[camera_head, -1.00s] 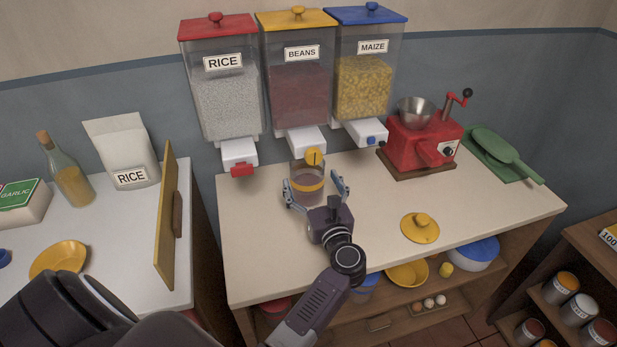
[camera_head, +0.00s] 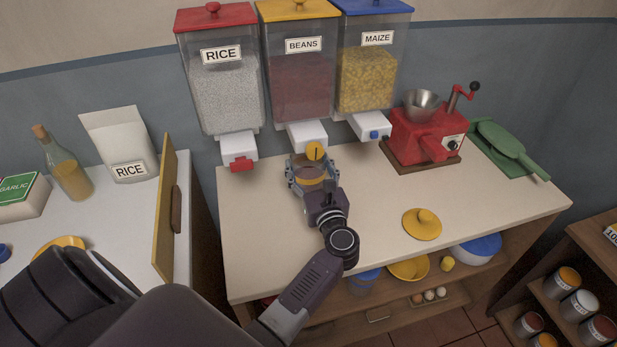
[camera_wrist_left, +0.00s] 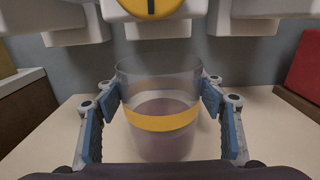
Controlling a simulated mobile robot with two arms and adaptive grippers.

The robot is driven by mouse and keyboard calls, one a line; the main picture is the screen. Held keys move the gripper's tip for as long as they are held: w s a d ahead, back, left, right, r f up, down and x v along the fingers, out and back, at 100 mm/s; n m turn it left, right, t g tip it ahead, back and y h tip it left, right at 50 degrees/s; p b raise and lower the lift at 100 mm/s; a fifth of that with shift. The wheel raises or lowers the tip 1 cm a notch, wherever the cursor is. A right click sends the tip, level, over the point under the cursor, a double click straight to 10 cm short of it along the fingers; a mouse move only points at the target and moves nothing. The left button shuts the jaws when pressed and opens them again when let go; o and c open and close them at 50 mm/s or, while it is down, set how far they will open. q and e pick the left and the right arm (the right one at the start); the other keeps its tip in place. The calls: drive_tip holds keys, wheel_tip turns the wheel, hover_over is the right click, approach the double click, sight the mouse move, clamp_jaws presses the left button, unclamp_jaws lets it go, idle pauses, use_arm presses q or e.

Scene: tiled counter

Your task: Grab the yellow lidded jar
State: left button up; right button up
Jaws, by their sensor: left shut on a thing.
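The jar (camera_head: 309,181) is clear glass with a yellow band and stands upright on the counter below the beans dispenser's spout. It holds something brownish-purple in its lower part and its top is open. It also fills the middle of the left wrist view (camera_wrist_left: 160,123). A yellow lid (camera_head: 422,225) with a knob lies apart on the counter to the right. My left gripper (camera_head: 312,170) is shut on the jar, one blue-padded finger on each side. My right gripper is not in view.
The rice (camera_head: 222,95), beans (camera_head: 301,90) and maize (camera_head: 368,80) dispensers hang above, with the beans spout (camera_head: 308,136) close over the jar. A red grinder (camera_head: 425,140) stands to the right. A wooden board (camera_head: 163,215) stands upright at left. The counter's front is mostly clear.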

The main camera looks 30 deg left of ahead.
use_arm(q)
drive_tip(key=shift+c, duration=1)
drive_tip(key=shift+f, duration=0.1)
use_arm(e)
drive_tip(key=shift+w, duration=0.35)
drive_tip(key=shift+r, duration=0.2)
